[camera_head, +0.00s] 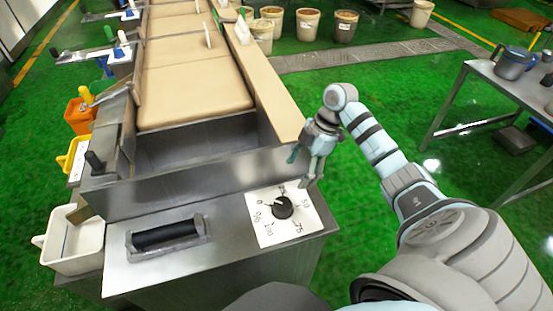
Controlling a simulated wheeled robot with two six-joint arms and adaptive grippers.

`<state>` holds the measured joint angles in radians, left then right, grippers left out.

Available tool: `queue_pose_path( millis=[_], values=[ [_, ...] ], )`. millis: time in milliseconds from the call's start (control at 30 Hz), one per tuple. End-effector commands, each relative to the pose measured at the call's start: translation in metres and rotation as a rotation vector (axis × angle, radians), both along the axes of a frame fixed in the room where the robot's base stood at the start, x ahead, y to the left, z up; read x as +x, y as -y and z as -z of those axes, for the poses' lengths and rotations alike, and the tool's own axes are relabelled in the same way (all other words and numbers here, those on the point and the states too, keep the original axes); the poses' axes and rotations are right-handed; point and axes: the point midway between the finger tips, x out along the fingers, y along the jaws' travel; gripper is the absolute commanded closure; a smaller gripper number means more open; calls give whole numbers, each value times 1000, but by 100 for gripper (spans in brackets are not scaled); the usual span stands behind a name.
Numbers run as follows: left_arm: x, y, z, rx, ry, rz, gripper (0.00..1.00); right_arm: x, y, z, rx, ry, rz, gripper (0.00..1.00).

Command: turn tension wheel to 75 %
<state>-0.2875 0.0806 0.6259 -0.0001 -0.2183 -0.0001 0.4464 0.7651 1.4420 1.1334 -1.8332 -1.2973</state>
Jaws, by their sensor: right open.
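The tension wheel (283,208) is a small black knob on a white dial plate (262,233) marked 0, 25, 50, 75 and 100 %. The plate lies on the near right corner of the metal machine. A small light mark shows on the knob's upper left, roughly toward the 0 to 25 side; its exact reading is too small to tell. My right gripper (302,168) is open and empty, above and slightly right of the dial, apart from the knob, its fingers pointing down. My left gripper is not in view.
A black roller handle (168,236) sits left of the dial on the metal top (225,255). The machine's raised metal wall (200,185) stands behind the dial. A white bin (75,252) hangs at left. A metal table (500,75) stands at right; green floor between is free.

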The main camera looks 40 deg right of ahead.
Motion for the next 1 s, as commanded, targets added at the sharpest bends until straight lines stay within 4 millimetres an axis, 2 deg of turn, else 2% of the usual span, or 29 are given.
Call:
queue_pose_path(
  millis=[300, 500, 633, 833, 1000],
  values=[
    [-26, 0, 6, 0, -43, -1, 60, 8, -34, 82, 2, -8, 0, 32],
    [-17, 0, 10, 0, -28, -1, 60, 11, -48, 119, 0, -7, 1, 32],
    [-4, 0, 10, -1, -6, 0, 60, 11, -50, 126, -4, -6, 2, 32],
    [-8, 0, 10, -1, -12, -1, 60, 11, -50, 126, -4, -6, 2, 32],
    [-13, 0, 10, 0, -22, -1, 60, 11, -50, 126, -4, -6, 2, 59]
  ],
)
